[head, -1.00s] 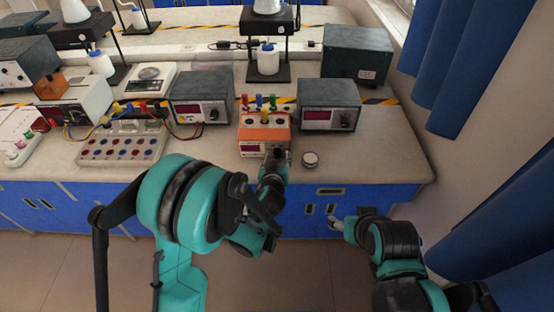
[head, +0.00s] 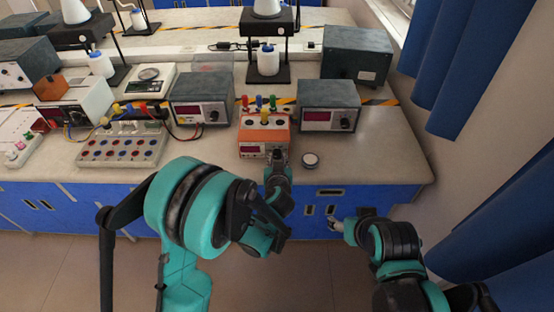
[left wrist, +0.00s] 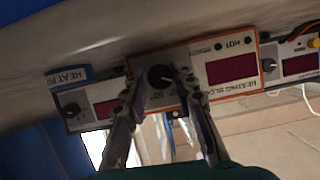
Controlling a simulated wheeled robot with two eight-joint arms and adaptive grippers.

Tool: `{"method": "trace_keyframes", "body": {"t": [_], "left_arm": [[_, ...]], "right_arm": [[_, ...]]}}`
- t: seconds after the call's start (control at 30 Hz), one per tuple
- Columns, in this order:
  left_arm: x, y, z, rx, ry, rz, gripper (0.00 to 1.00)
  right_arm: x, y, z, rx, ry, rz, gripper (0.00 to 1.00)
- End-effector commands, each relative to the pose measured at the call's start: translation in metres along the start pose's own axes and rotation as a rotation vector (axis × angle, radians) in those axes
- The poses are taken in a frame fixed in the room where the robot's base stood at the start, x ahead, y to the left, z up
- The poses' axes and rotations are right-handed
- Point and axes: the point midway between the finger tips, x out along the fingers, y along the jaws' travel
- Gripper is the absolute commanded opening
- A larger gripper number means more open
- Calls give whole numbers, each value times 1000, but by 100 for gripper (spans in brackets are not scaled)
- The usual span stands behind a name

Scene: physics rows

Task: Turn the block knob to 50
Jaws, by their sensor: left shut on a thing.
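The heating block (head: 264,132) is an orange box with a red display and several coloured plugs on top, standing near the bench's front edge. Its front panel (left wrist: 232,73) fills the middle of the left wrist view, upside down. The block knob (left wrist: 160,77) is a dark round dial on that panel. My left gripper (head: 278,156) is at the lower right of the block's front. In the left wrist view its fingers are shut on the knob, one on each side. My right gripper (head: 337,224) hangs low before the blue cabinets, away from the block.
Grey meter boxes stand left (head: 201,98) and right (head: 328,105) of the block. A board of coloured buttons (head: 122,146) lies further left. The bench's front right is clear.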

Motion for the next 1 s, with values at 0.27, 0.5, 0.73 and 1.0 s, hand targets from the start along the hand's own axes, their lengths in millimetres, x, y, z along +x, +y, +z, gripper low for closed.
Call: {"method": "trace_keyframes", "body": {"t": [0.27, 0.5, 0.73, 1.0], "left_arm": [[0, 3, 1, 239, 0, -98, 0], [0, 5, 1, 451, 0, -185, 0], [1, 6, 2, 653, 0, -269, 0], [1, 7, 4, 887, -1, -367, 0]], "right_arm": [[0, 0, 0, 0, 0, 0, 62], [0, 0, 0, 0, 0, 0, 62], [0, 0, 0, 0, 0, 0, 62], [0, 0, 0, 0, 0, 0, 62]]}}
